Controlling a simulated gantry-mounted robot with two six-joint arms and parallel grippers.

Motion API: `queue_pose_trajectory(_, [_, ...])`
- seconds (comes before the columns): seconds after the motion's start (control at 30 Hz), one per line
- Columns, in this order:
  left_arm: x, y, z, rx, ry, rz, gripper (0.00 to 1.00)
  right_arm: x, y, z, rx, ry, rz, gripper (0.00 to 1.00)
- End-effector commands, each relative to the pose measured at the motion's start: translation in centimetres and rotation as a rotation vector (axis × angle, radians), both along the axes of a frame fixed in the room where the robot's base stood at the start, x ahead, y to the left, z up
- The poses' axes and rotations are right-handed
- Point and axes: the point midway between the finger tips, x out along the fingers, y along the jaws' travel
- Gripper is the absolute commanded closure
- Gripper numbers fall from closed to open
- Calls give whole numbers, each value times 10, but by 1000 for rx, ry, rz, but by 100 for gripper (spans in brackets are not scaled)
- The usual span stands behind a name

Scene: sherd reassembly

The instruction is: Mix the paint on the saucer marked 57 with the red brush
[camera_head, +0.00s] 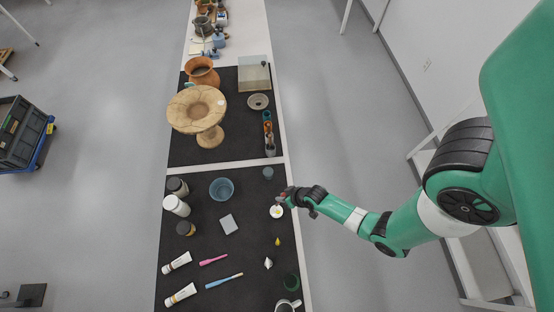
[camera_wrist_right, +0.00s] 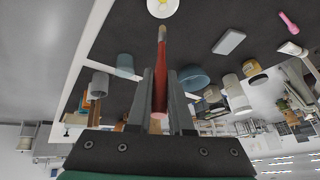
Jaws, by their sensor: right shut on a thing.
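The white saucer (camera_head: 276,212) with a yellow paint patch sits at the right edge of the near dark mat. It also shows at the top of the right wrist view (camera_wrist_right: 162,6), partly cut off. I cannot read a mark on it. My right gripper (camera_head: 286,198) is at the saucer's far right side. It is shut on the red brush (camera_wrist_right: 161,72), which lies between its two fingers with its bristle end pointing towards the saucer. The bristles appear close to the saucer's rim; I cannot tell whether they touch it. My left gripper is not in view.
A blue bowl (camera_head: 221,188), a grey block (camera_head: 228,224), jars and tubes lie left of the saucer. A small blue-grey cup (camera_head: 268,173) stands just beyond it. A clay pedestal vessel (camera_head: 199,108) stands farther back.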

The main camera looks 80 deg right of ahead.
Motion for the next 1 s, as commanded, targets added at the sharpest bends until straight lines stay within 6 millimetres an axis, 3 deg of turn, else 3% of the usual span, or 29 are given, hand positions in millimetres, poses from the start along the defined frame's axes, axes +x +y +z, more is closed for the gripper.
queue_pose_trajectory(0.23, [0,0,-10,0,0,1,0,0,0,-11,0,1,1,100])
queue_pose_trajectory(0.6, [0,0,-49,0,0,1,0,0,0,-50,0,1,2,100])
queue_pose_trajectory(1.0, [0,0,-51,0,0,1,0,0,0,-52,0,1,2,100])
